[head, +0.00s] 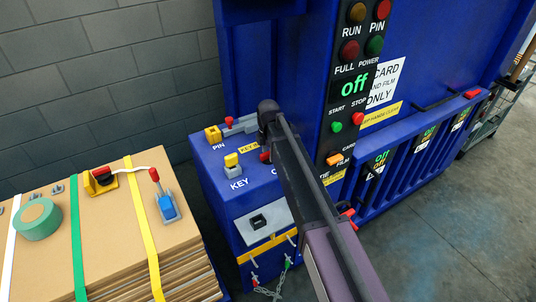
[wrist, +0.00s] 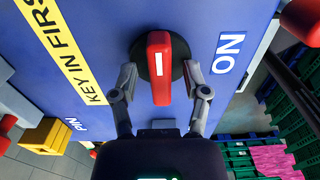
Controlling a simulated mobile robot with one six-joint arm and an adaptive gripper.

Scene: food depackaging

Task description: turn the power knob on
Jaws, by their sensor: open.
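The power knob (wrist: 160,85) is a red bar handle with a white mark, on a dark round base, in the wrist view. Its bar stands upright in that picture, and the ON label (wrist: 228,52) is to its right. My gripper (wrist: 160,76) is open, with one finger on each side of the knob and a small gap showing on both sides. In the head view a bit of red (head: 265,157) beside my arm may be the knob; my arm hides most of that spot and the gripper.
A yellow key block (head: 231,160) and a yellow pin block (head: 213,134) stand on the blue cabinet top. A yellow KEY IN FIRST label (wrist: 65,45) lies left of the knob. The tall control panel (head: 350,100) reads off. Strapped cardboard (head: 110,215) stands at left.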

